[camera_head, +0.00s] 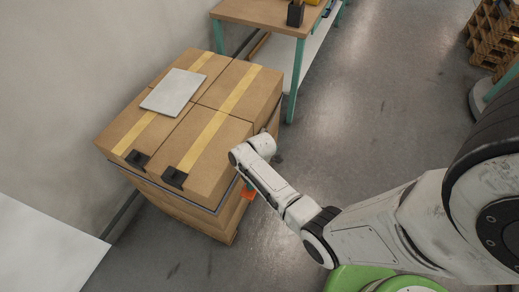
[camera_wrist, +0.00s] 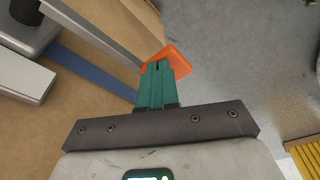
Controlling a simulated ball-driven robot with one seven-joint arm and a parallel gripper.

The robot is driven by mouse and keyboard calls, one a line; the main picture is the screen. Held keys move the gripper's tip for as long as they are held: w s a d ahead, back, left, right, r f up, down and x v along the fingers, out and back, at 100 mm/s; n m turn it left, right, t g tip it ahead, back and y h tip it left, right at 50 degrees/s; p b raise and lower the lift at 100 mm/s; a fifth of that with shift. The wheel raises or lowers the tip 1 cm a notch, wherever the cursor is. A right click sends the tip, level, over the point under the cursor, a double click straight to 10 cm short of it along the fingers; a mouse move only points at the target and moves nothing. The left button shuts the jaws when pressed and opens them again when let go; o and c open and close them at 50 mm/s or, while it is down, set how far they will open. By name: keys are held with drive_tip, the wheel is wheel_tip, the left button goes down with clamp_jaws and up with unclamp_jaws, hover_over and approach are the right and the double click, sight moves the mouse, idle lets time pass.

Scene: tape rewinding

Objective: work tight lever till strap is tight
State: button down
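An orange lever end (camera_wrist: 172,60) sits at the end of a grey bar (camera_wrist: 95,30) in the wrist view. A blue strap (camera_wrist: 85,75) runs over the cardboard beside it. My gripper's teal fingers (camera_wrist: 157,72) are together, with only a thin dark slit between them, and their tips overlap the orange end. Whether they pinch it or only touch it cannot be told. In the head view the orange part (camera_head: 248,193) shows low at the stack's right side, below my arm. My gripper's fingers are hidden there.
A wooden table (camera_head: 265,15) stands behind. Grey floor (camera_head: 370,110) is open to the right. Grey hardware (camera_wrist: 25,75) sits at the wrist view's left.

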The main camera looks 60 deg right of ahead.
drive_tip(key=shift+f+b, duration=0.75)
drive_tip(key=shift+f, duration=0.35)
wheel_tip(320, 180, up, 10)
drive_tip(key=p, duration=0.9)
drive_tip(key=shift+f, duration=0.25)
wheel_tip(320, 180, up, 4)
drive_tip(key=p, duration=0.3)
wheel_tip(320, 180, up, 11)
drive_tip(key=s+d, duration=0.1)
drive_tip(key=d, duration=0.1)
drive_tip(key=shift+f+b, duration=0.15)
drive_tip(key=shift+b, duration=0.3)
